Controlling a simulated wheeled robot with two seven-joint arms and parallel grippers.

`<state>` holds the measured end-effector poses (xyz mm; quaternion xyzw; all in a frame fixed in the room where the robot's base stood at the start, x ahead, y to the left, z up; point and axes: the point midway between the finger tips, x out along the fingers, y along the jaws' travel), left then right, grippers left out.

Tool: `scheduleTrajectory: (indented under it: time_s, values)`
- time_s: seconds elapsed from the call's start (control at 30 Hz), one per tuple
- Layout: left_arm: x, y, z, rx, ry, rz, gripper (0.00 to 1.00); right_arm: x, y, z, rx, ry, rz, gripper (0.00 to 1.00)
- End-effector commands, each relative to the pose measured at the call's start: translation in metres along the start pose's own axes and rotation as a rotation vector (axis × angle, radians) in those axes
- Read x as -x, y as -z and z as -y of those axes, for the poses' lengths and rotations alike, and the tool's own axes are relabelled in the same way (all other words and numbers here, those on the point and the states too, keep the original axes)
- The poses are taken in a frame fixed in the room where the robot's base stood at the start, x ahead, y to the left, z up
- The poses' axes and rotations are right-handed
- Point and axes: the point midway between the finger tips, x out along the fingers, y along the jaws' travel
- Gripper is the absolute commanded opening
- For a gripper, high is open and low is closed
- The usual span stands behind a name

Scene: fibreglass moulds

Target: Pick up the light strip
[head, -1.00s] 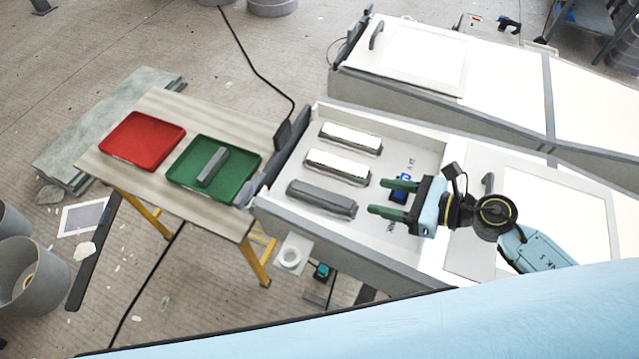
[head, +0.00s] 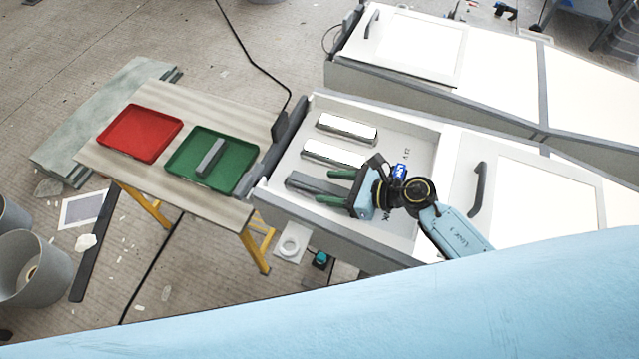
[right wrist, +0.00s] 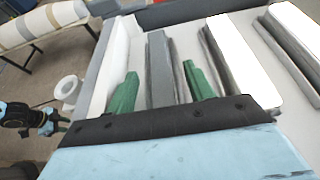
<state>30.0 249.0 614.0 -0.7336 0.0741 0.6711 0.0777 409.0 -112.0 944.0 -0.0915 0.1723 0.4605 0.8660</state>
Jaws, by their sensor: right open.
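Two strips with bright white tops, the far one (head: 347,127) and the middle one (head: 334,153), lie in the white open box (head: 422,140). A dark grey unlit strip (head: 303,182) lies nearest in that box, partly hidden by my right gripper (head: 331,187). The gripper is open, its green fingers pointing left along the strip. In the right wrist view, the dark strip (right wrist: 160,75) shows between the two spread fingers (right wrist: 160,70), one on each side; contact cannot be told. The bright strips (right wrist: 243,62) lie to the right there.
A side table (head: 165,183) left of the box holds a red tray (head: 140,134) and a green tray (head: 232,176) with another grey strip (head: 210,157) in it. The box walls surround the strips. A second white box unit (head: 393,78) stands behind.

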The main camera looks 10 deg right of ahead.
Motion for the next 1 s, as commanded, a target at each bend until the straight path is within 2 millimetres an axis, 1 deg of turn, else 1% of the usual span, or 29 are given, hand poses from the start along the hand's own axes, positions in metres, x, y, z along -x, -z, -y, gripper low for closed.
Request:
scheduleTrajectory:
  time_s: [0.03,0.13,0.37,0.47,0.77,1.0]
  values:
    - [0.0007,0.0003,0.0000,0.000,0.000,0.000,0.36,-0.0068,-0.0010,0.0002,-0.002,0.001,0.002,0.53]
    - [0.0009,0.0006,0.0001,0.000,0.000,-0.001,0.36,-0.0136,-0.0005,0.0002,0.000,0.001,0.000,0.53]
    - [0.0007,0.0014,0.0003,0.000,0.000,-0.002,0.36,-0.0148,0.0001,0.0001,0.001,0.001,0.000,0.53]
    - [0.0007,0.0015,0.0004,0.000,0.000,-0.002,0.36,-0.0146,0.0001,0.0001,0.001,0.001,0.000,0.42]
    - [0.0007,0.0021,0.0006,0.000,0.001,-0.003,0.36,-0.0144,0.0002,0.0002,0.000,0.001,0.000,0.03]
    - [0.0012,0.0024,0.0007,0.000,0.001,-0.003,0.36,-0.0138,-0.0015,0.0004,0.001,0.001,0.000,0.03]
